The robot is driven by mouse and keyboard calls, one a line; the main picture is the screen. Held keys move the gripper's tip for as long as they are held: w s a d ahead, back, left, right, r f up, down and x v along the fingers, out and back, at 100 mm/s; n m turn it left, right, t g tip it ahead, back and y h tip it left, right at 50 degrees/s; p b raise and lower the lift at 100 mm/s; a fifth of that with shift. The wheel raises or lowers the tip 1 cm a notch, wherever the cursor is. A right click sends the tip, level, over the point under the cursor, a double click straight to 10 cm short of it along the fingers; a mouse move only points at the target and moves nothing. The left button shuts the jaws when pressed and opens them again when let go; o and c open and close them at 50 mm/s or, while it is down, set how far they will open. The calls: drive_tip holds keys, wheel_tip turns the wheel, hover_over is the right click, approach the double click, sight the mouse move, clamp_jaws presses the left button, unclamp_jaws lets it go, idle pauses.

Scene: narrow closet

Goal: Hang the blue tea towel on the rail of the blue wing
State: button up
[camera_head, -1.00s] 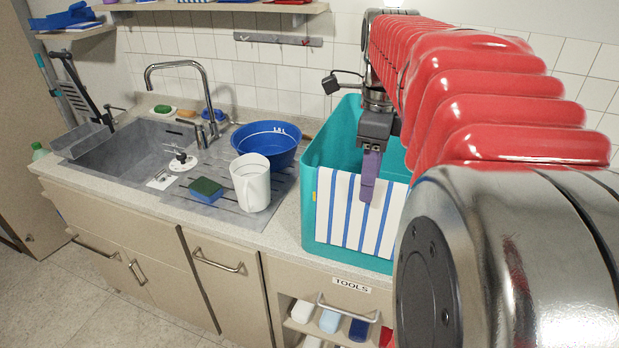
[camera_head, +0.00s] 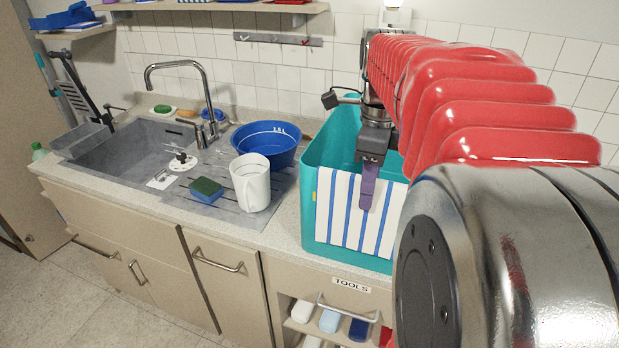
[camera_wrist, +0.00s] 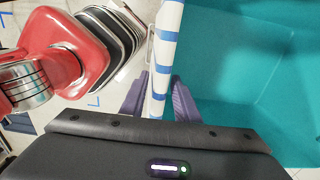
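A white tea towel with blue stripes (camera_head: 340,212) hangs over the front rim of a teal crate (camera_head: 313,170) on the worktop. In the wrist view the towel's folded top (camera_wrist: 166,50) runs along the rim, with the crate's inside (camera_wrist: 250,70) to the right. My gripper (camera_head: 367,200) points down at this rim. In the wrist view my gripper (camera_wrist: 160,98) has one purple finger on each side of the towel-covered rim, the fingers apart. Whether they touch the cloth is hard to tell. I cannot make out a blue wing or its rail.
Left of the crate stand a white jug (camera_head: 252,183), a blue bowl (camera_head: 266,142) and a sponge (camera_head: 206,190) by the sink (camera_head: 125,160). A hook strip (camera_head: 278,39) is on the tiled wall. An open tools compartment (camera_head: 340,310) lies below the crate.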

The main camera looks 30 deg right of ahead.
clamp_jaws()
idle(0.3)
drive_tip(key=shift+r, duration=0.1)
wheel_tip(320, 180, up, 18)
drive_tip(key=s+a, duration=1.1)
drive_tip(key=a, duration=0.3)
drive_tip(key=shift+a, duration=0.15)
idle(0.6)
drive_tip(key=shift+w, duration=0.1)
idle(0.5)
